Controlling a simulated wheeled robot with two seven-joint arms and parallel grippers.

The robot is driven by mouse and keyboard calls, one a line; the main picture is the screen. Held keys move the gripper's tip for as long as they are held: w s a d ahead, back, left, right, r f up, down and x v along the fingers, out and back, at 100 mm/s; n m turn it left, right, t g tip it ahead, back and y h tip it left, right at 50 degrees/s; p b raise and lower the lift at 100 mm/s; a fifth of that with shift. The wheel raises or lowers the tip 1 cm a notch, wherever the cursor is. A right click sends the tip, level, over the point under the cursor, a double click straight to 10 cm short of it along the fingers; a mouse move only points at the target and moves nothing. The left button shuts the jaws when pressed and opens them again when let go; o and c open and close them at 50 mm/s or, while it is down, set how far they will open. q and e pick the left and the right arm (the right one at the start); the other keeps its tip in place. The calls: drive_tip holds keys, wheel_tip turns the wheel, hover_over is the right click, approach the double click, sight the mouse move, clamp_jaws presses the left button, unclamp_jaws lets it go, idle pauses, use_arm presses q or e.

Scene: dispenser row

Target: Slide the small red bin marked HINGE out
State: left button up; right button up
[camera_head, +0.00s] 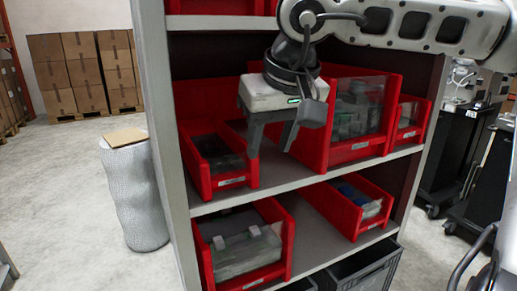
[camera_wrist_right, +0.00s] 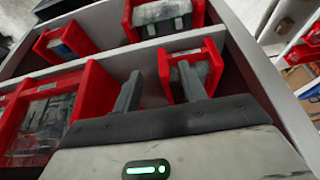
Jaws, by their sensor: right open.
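Several red bins with pale front labels stand on the shelves; the lettering is too small to read, so I cannot tell which is marked HINGE. A small red bin (camera_head: 202,168) with grey contents stands at the left of the middle shelf; it also shows in the right wrist view (camera_wrist_right: 214,60). My right gripper (camera_head: 270,151) is open and empty in front of the shelf, beside this bin's right side. In the right wrist view its fingers (camera_wrist_right: 160,88) are apart, one overlapping the small bin; contact cannot be told. My left gripper is not in view.
A large red bin (camera_head: 362,150) stands right of the gripper, with a small bin (camera_head: 408,133) beyond it. The shelf below holds two more red bins (camera_head: 285,255) (camera_head: 372,222). Grey crates (camera_head: 365,270) sit at the bottom. Bare shelf (camera_head: 283,174) shows below the gripper.

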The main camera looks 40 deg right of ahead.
drive_tip(key=w+d+f, duration=0.1)
drive_tip(key=w+f, duration=0.3)
drive_tip(key=w, duration=0.1)
drive_tip(key=shift+f, duration=0.3)
drive_tip(key=shift+d, duration=0.1)
clamp_jaws()
